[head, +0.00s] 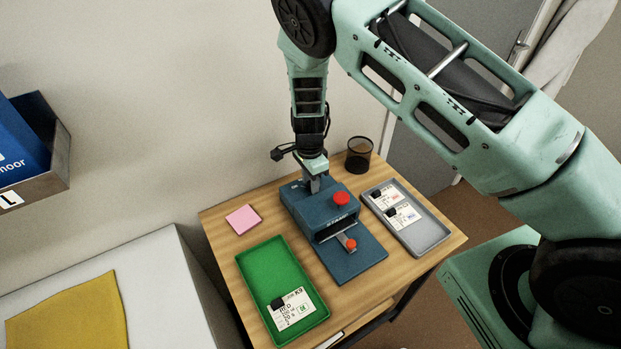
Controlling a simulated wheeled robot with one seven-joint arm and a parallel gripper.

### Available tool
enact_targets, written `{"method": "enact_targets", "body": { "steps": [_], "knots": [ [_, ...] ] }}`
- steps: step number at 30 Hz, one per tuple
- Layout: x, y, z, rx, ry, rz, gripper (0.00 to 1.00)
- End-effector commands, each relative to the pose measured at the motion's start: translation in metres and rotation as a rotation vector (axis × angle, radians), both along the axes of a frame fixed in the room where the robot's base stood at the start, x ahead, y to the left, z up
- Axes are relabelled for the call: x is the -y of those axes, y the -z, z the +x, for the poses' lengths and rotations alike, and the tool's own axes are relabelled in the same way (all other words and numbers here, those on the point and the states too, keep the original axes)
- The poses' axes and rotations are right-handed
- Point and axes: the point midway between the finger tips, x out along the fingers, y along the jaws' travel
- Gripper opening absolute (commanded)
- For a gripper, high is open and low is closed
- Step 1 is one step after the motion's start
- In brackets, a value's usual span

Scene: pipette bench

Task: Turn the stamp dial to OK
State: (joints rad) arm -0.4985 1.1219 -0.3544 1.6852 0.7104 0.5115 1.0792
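The blue stamp machine (296,203) stands near the middle of the wooden table. It has a large red button (341,198) on top and a small red-tipped lever (350,244) at the front. My gripper (316,187) points down at the back part of the machine's top, left of the red button. Its fingers are at or just above the surface; I cannot tell whether they touch. I cannot make out the dial, which may be hidden by the fingers. The finger gap is too small to read.
A green tray (262,275) with a printed card (292,308) lies left of the machine. A grey tray (433,238) with two cards lies right. A pink pad (243,219) is at the back left, and a black mesh cup (359,154) at the back right.

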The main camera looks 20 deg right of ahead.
Motion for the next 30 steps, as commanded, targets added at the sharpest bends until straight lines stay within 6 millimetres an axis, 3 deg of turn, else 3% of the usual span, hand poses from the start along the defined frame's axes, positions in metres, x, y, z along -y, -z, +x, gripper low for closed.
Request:
{"method": "enact_targets", "body": {
  "steps": [5,9,20,30],
  "knots": [
    [0.0,0.0001,0.0002,0.0,0.0,0.0,0.34],
    [0.0,-0.0001,0.0002,0.0,-0.001,0.0,0.02],
    [0.0,0.0003,0.0004,0.001,-0.041,0.0,0.02],
    [0.0002,0.0016,0.0007,0.003,-0.261,0.0,0.02]
  ]
}}
